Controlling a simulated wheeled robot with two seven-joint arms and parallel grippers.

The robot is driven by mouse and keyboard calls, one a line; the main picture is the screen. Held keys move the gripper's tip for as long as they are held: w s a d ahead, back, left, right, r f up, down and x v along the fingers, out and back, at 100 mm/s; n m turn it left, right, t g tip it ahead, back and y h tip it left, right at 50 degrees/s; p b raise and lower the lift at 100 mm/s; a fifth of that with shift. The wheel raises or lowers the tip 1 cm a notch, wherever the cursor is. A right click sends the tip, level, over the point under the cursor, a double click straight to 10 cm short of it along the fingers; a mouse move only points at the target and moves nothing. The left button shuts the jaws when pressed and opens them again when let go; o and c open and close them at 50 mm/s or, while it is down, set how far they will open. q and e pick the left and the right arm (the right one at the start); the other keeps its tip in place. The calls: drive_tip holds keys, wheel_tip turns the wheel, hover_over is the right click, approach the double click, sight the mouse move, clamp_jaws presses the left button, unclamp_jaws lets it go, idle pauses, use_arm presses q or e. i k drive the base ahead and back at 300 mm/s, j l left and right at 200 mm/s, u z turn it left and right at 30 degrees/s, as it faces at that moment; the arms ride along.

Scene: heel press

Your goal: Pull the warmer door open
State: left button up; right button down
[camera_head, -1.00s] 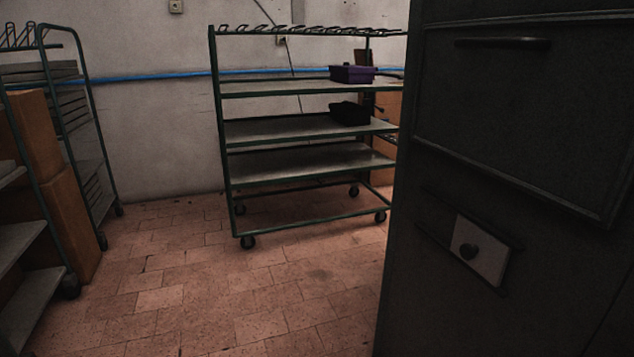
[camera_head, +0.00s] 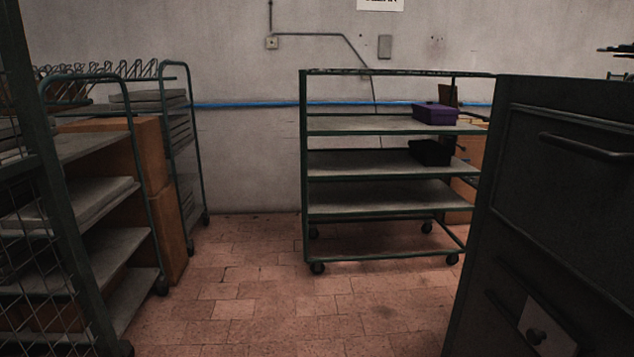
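A dark metal cabinet (camera_head: 476,230), which appears to be the warmer, stands at the right edge of the head view, cut off by the frame. Its front carries a large dark door panel (camera_head: 565,190) with a horizontal bar handle (camera_head: 586,148) near the top. The door looks shut. Neither of my grippers is in view.
A green wheeled shelf cart (camera_head: 304,170) stands ahead, holding a purple box (camera_head: 434,114) and a black box (camera_head: 430,152). More racks (camera_head: 163,230) and brown boxes (camera_head: 150,150) line the left. The tiled floor (camera_head: 270,310) between is clear.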

sight(564, 181)
drive_tip(key=z, duration=1.3)
drive_tip(key=i+j, duration=0.3)
drive_tip(key=j, duration=0.2)
drive_tip(key=i+j, duration=0.25)
drive_tip(key=j, duration=0.25)
drive_tip(key=i+j+u, duration=0.1)
drive_tip(key=i+j, duration=0.2)
drive_tip(key=j, duration=0.15)
